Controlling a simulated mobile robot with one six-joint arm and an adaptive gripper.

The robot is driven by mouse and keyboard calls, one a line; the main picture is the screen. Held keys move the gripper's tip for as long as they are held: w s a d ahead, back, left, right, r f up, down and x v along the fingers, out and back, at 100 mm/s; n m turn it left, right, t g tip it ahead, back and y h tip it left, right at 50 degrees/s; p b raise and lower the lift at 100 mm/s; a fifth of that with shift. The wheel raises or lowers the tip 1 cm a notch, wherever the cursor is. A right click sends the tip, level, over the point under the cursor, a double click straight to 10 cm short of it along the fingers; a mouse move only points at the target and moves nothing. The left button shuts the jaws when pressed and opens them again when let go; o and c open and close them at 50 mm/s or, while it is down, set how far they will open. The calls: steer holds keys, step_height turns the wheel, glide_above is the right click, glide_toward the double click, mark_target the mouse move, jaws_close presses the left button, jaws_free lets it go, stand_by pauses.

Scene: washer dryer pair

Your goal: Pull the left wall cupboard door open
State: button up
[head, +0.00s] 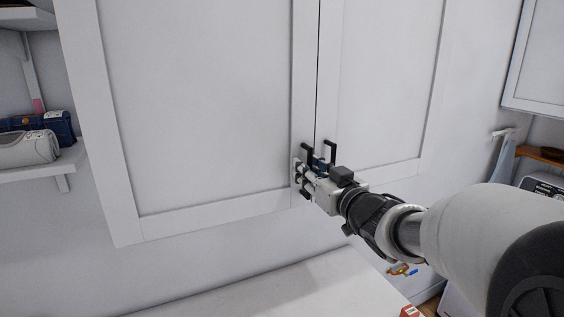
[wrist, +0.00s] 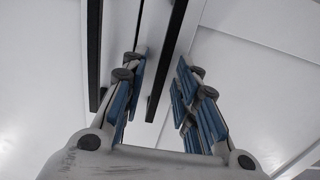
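The left wall cupboard door (head: 205,105) is a white framed panel and looks shut, with a narrow seam between it and the right door (head: 375,90). The left door's black bar handle (head: 305,148) is near its lower right corner, beside the right door's handle (head: 331,148). My gripper (head: 311,169) is at the left handle. In the wrist view my blue-padded fingers (wrist: 160,92) are apart, with one dark handle bar (wrist: 172,50) between them and another bar (wrist: 93,50) outside. I cannot tell whether the pads touch the bar.
A pale surface (head: 290,290) lies below the cupboard. A shelf (head: 40,169) at the left holds a grey bag (head: 28,148) and a dark blue item. Another white cupboard (head: 545,60) hangs at the right. The space directly in front of the left door looks clear.

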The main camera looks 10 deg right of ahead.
steer(key=shift+w, duration=0.25)
steer(key=shift+s, duration=0.15)
steer(key=shift+c, duration=0.8)
jaws_close()
